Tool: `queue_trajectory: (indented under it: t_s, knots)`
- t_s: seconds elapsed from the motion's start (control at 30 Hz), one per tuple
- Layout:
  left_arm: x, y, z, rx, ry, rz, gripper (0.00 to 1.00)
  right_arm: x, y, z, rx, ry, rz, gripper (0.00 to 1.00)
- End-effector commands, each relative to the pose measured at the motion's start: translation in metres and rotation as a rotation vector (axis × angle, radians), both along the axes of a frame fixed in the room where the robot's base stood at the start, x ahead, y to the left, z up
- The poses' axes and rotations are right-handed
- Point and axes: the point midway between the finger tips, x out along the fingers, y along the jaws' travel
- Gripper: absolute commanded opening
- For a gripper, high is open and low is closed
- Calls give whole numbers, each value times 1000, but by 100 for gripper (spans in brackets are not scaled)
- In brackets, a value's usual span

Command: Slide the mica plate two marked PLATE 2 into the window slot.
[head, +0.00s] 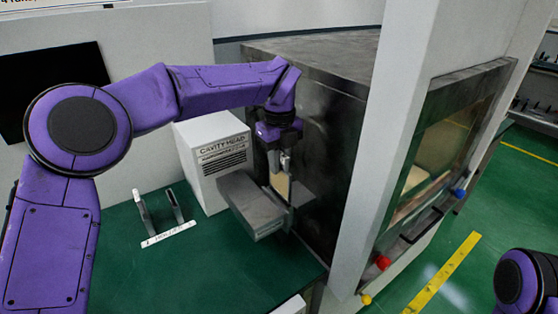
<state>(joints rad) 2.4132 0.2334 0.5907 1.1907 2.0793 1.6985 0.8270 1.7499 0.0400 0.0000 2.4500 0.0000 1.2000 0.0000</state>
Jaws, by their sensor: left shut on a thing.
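My left gripper (286,160) points down beside the white CAVITY HEAD box (212,160) and is shut on a thin tan plate (281,184). No marking on the plate can be read at this size, so I cannot confirm that it is PLATE 2. The plate stands about upright at a grey metal block (250,207) that juts out in front of the box. The window slot itself cannot be made out, and I cannot tell whether the plate's lower edge is in it. My right gripper is out of view.
A small holder (158,214) with two upright pieces and a white label (169,234) stands on the green table (190,275). A large dark cabinet (320,140) is close behind my left gripper. A pale post (385,150) stands to the right. The table's front left is clear.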

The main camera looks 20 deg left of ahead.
Motion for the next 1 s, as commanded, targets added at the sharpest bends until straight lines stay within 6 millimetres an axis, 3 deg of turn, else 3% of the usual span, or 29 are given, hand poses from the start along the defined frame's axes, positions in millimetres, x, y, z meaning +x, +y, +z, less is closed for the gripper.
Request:
queue_trajectory:
  t_s: [1.0]
  knots:
    - [0, 0, -16, -1, -1, 0, 0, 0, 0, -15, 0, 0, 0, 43]
